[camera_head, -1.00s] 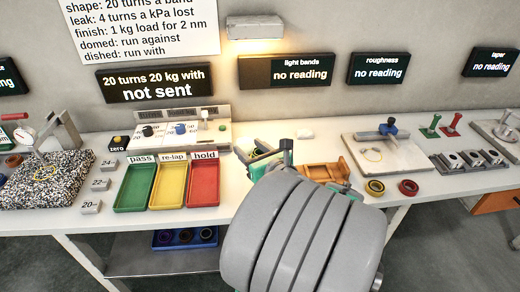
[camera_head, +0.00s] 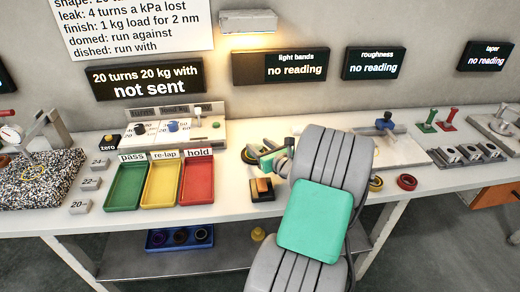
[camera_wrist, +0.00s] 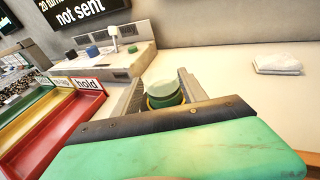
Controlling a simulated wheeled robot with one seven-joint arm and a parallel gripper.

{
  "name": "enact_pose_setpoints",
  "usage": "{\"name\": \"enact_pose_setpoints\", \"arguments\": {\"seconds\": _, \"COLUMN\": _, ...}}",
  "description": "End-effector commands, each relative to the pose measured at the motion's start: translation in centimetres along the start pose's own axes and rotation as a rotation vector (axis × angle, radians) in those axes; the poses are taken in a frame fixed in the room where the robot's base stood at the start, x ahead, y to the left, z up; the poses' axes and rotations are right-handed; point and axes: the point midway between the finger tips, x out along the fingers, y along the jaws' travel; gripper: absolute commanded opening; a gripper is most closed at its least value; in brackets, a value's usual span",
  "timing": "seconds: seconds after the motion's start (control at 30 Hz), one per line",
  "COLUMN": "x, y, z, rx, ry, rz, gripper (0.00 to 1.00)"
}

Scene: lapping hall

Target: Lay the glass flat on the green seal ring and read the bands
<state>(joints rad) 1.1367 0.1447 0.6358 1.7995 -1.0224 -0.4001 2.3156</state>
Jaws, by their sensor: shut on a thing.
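My gripper (camera_head: 268,157) is over the bench in the middle of the head view, just right of the red hold tray. In the wrist view its two fingers (camera_wrist: 162,86) stand either side of a pale, round glass (camera_wrist: 158,84) and are shut on it. Below the glass is a green round piece with a yellowish rim, probably the green seal ring (camera_wrist: 166,101). I cannot tell whether glass and ring touch. The light bands display (camera_head: 297,67) reads "no reading". My arm hides part of the bench right of the gripper.
Green (camera_head: 127,187), yellow (camera_head: 162,185) and red (camera_head: 197,184) trays stand left of my gripper. A small orange block on a dark base (camera_head: 262,188) is near the front edge. A red ring (camera_head: 407,182) lies right of my arm. A white folded cloth (camera_wrist: 278,63) lies behind.

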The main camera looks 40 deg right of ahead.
Motion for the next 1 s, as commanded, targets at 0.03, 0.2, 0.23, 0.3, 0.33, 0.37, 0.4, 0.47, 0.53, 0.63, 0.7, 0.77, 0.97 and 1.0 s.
{"name": "enact_pose_setpoints", "arguments": {"seconds": 0.03, "x": 0.12, "y": -0.08, "z": -0.34, "rx": -0.002, "ry": -0.004, "rz": -0.001, "gripper": 0.04}}
{"name": "enact_pose_setpoints", "arguments": {"seconds": 0.2, "x": 0.08, "y": -0.05, "z": -0.19, "rx": -0.003, "ry": -0.005, "rz": -0.001, "gripper": 0.04}}
{"name": "enact_pose_setpoints", "arguments": {"seconds": 0.23, "x": 0.08, "y": -0.05, "z": -0.21, "rx": -0.003, "ry": -0.005, "rz": -0.001, "gripper": 0.04}}
{"name": "enact_pose_setpoints", "arguments": {"seconds": 0.3, "x": 0.12, "y": -0.04, "z": -0.41, "rx": -0.002, "ry": -0.004, "rz": -0.001, "gripper": 0.04}}
{"name": "enact_pose_setpoints", "arguments": {"seconds": 0.33, "x": 0.14, "y": -0.04, "z": -0.52, "rx": -0.001, "ry": -0.004, "rz": -0.001, "gripper": 0.04}}
{"name": "enact_pose_setpoints", "arguments": {"seconds": 0.37, "x": 0.15, "y": -0.03, "z": -0.62, "rx": -0.001, "ry": -0.004, "rz": -0.001, "gripper": 0.04}}
{"name": "enact_pose_setpoints", "arguments": {"seconds": 0.4, "x": 0.13, "y": -0.03, "z": -0.56, "rx": -0.001, "ry": -0.004, "rz": 0.000, "gripper": 0.53}}
{"name": "enact_pose_setpoints", "arguments": {"seconds": 0.47, "x": 0.13, "y": -0.02, "z": -0.55, "rx": -0.001, "ry": -0.004, "rz": 0.000, "gripper": 0.58}}
{"name": "enact_pose_setpoints", "arguments": {"seconds": 0.53, "x": 0.13, "y": -0.02, "z": -0.55, "rx": -0.001, "ry": -0.003, "rz": 0.000, "gripper": 0.64}}
{"name": "enact_pose_setpoints", "arguments": {"seconds": 0.63, "x": 0.13, "y": -0.02, "z": -0.55, "rx": -0.002, "ry": -0.003, "rz": 0.000, "gripper": 0.72}}
{"name": "enact_pose_setpoints", "arguments": {"seconds": 0.7, "x": 0.13, "y": -0.01, "z": -0.55, "rx": -0.002, "ry": -0.003, "rz": 0.000, "gripper": 0.73}}
{"name": "enact_pose_setpoints", "arguments": {"seconds": 0.77, "x": 0.12, "y": -0.01, "z": -0.55, "rx": -0.002, "ry": -0.003, "rz": 0.000, "gripper": 0.73}}
{"name": "enact_pose_setpoints", "arguments": {"seconds": 0.97, "x": -0.10, "y": -0.05, "z": -0.12, "rx": -0.003, "ry": -0.003, "rz": -0.001, "gripper": 0.73}}
{"name": "enact_pose_setpoints", "arguments": {"seconds": 1.0, "x": -0.61, "y": -0.09, "z": -0.19, "rx": -0.001, "ry": -0.003, "rz": -0.002, "gripper": 0.73}}
